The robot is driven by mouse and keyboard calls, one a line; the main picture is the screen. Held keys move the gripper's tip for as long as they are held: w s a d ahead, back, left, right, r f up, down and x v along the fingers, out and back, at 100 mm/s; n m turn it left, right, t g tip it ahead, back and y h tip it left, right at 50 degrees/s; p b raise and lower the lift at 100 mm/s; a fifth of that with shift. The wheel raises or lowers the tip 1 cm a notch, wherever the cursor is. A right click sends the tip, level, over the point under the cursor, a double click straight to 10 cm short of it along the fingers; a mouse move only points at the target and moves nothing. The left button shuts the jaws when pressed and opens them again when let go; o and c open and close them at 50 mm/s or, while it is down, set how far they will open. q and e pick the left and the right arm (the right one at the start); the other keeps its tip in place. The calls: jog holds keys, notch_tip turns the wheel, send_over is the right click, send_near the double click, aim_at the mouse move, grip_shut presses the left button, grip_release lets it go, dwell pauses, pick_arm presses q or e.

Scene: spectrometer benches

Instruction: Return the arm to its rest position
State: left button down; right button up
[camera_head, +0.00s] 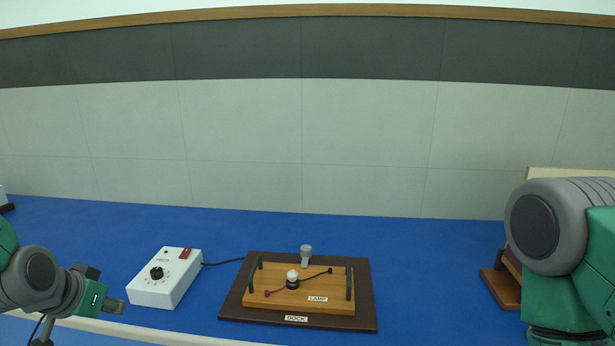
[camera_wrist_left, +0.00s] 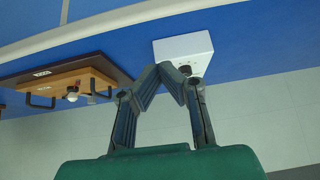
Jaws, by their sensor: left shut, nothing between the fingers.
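My left arm comes in from the left in the head view, and its gripper (camera_head: 113,306) is over the front edge of the bench, just left of the white control box (camera_head: 160,285). In the left wrist view my left gripper (camera_wrist_left: 168,72) is shut and empty, its fingertips together. The white box (camera_wrist_left: 200,45) shows beyond the fingertips, partly hidden by them; I cannot tell the exact gap. My right arm (camera_head: 565,250) stands at the right of the head view, its gripper out of view.
A wooden lamp board (camera_head: 275,299) with two dark handles sits on the brown dock (camera_head: 232,304) mid-bench. A black cable (camera_head: 225,262) runs from the box toward it. A brown wooden item (camera_head: 500,287) is partly hidden behind my right arm. The blue bench (camera_head: 430,270) is clear right of the dock.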

pick_arm(q)
jog(key=s+d+f+g+b, duration=0.1)
jog(key=s+d+f+g, duration=0.1)
jog(key=s+f, duration=0.6)
jog(key=s+d+f+g+b, duration=0.1)
jog(key=s+d+f+g, duration=0.15)
jog(key=s+f, duration=0.6)
jog(key=s+d+f+g+b, duration=0.2)
jog(key=s+d+f, duration=0.1)
jog(key=s+f, duration=0.8)
jog(key=shift+s+d+f+y, duration=0.2)
jog(key=shift+s+d+y, duration=0.15)
jog(key=shift+s, duration=0.55)
jog(key=shift+w, duration=0.15)
